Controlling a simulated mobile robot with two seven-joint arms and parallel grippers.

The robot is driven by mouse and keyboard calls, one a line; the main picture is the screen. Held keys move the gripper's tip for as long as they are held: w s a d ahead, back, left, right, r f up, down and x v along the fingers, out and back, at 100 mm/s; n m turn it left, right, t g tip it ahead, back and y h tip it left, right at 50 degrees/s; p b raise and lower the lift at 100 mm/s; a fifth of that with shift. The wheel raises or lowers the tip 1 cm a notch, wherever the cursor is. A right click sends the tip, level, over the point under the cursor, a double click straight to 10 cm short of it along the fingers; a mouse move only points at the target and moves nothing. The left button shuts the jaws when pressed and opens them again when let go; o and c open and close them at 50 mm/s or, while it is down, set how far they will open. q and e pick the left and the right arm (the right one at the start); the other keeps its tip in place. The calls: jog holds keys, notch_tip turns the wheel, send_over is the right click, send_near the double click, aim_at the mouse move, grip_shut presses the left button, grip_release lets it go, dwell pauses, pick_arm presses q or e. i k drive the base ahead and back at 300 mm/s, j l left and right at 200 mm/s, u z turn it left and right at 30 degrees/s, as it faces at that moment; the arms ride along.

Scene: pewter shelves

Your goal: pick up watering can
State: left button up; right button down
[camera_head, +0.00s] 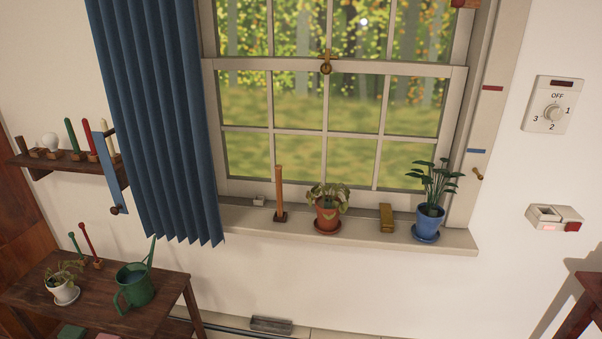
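The green watering can (135,286) stands upright on the dark wooden table (172,283) at the lower left. Its long thin spout rises up and to the right, and its handle is on the left side. Neither my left gripper nor my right gripper shows in the head view.
A small plant in a white pot (64,293) stands left of the can, with red and green sticks (88,242) behind. A blue curtain (160,120) hangs behind the table. The windowsill (350,236) holds potted plants. Another table (587,300) is at the right edge.

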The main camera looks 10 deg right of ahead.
aim_at(134, 280)
jog(key=i+j, duration=0.15)
jog(key=j, duration=0.2)
jog(key=i+j+z, duration=0.15)
jog(key=j, duration=0.15)
jog(key=i+j, duration=0.15)
jog(key=j, duration=0.2)
jog(key=i+j+z, duration=0.1)
jog(key=j, duration=0.3)
jog(key=i+j+z, duration=0.1)
jog(key=j, duration=0.25)
jog(key=i, duration=0.05)
